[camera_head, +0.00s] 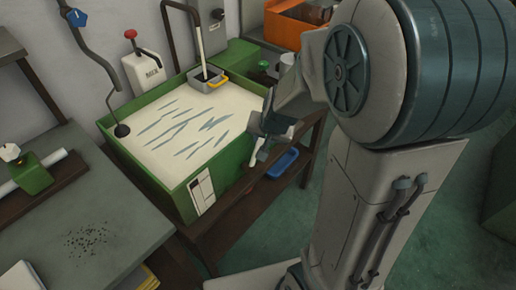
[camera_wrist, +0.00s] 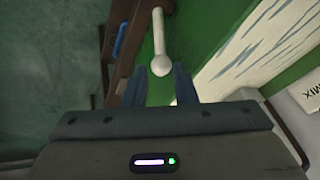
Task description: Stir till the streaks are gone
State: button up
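An open green tank (camera_head: 183,196) holds cream liquid (camera_head: 165,140) with several long grey-blue streaks on its surface. The streaked liquid also shows at the upper right of the wrist view (camera_wrist: 240,50). A pale rod with a rounded end (camera_wrist: 160,45) stands out beside the tank's green wall. My gripper (camera_wrist: 160,76) is open, its dark fingers spread, with the rod's rounded end just beyond and roughly between the tips. I see no contact. In the head view my gripper (camera_head: 259,150) is at the tank's right side, and the rod there is mostly hidden or unclear.
A white label reading MIX (camera_wrist: 308,93) is on the tank. A grey bench (camera_head: 75,205) is at left.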

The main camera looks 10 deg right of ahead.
aim_at(258, 147)
jog(key=b+x, duration=0.3)
jog(key=x, duration=0.5)
jog(key=shift+w+f, duration=0.15)
jog(key=shift+f, duration=0.25)
grip_shut()
